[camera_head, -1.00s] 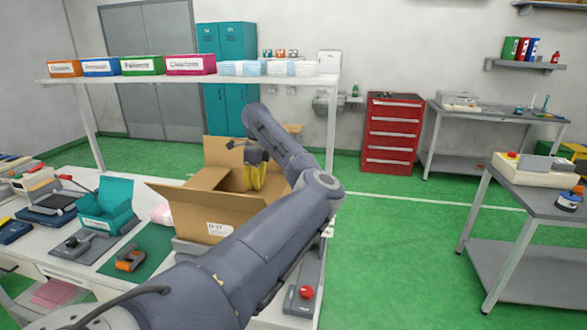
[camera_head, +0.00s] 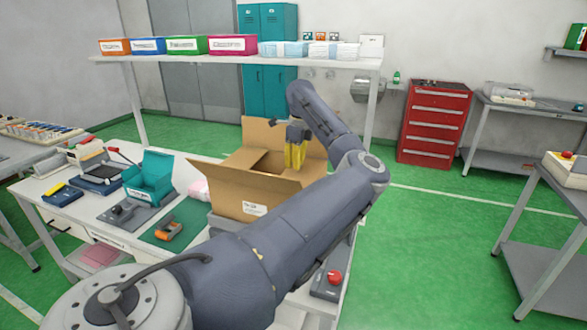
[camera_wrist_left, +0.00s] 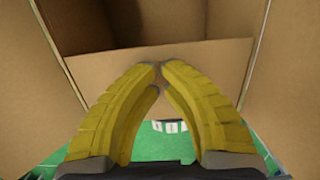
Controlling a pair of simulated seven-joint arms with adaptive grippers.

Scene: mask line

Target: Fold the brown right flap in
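The open brown cardboard box (camera_head: 232,199) stands on the table in the head view, with its label facing the front. A raised flap (camera_head: 258,136) stands at its back. Brown cardboard that looks like the right flap (camera_head: 316,150) shows just right of my left gripper, partly hidden by my arm. My left gripper (camera_head: 295,166) points down with yellow fingers over the box's right part. In the left wrist view its fingertips (camera_wrist_left: 160,68) come together with nothing seen between them, and cardboard panels (camera_wrist_left: 160,72) surround them. I cannot tell whether they touch cardboard. My right gripper is out of view.
A teal bin (camera_head: 150,178), an orange-and-grey tool (camera_head: 169,231) on a green mat and a pink item sit left of the box. A device with a red button (camera_head: 334,277) is at the front right. A shelf (camera_head: 225,60) with cartons runs above the table.

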